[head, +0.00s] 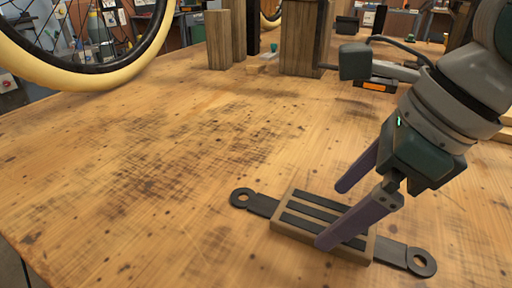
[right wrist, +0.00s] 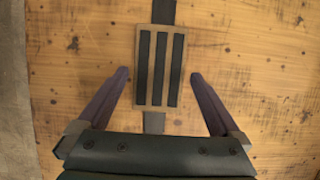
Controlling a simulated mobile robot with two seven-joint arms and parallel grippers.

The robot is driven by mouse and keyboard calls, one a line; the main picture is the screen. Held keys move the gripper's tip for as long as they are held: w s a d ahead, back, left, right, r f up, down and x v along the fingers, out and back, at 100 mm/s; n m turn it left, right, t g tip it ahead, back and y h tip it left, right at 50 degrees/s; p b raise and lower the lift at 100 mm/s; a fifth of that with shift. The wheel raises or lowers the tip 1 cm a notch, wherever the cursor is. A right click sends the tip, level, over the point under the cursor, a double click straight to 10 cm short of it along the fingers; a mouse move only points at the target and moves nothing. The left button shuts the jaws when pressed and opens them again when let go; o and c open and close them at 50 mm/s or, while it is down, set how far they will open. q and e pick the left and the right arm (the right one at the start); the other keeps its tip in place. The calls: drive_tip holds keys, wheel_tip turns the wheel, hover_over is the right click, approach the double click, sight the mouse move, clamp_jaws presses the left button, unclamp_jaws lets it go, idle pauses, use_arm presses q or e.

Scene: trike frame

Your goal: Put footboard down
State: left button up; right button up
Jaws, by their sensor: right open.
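The footboard (head: 296,212) is a tan block with dark strips on a dark metal bar that has a ring at each end. It lies flat on the wooden table. My right gripper (head: 331,216) is open just above it, with one purple finger on each side of the board. In the right wrist view the footboard (right wrist: 160,68) lies between and ahead of the open fingertips, with a gap on both sides. Both ends of the bar are cut off or hidden there. My left gripper is not in view.
The wooden table (head: 130,170) is clear on the left and in the middle. A wheel with a cream tyre (head: 100,78) hangs over the upper left. Wooden posts (head: 300,40) and a dark clamp-like tool (head: 356,62) stand at the back.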

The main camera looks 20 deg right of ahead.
sight(324, 223)
drive_tip(key=shift+x, duration=1.2)
drive_tip(key=shift+r, duration=0.1)
clamp_jaws()
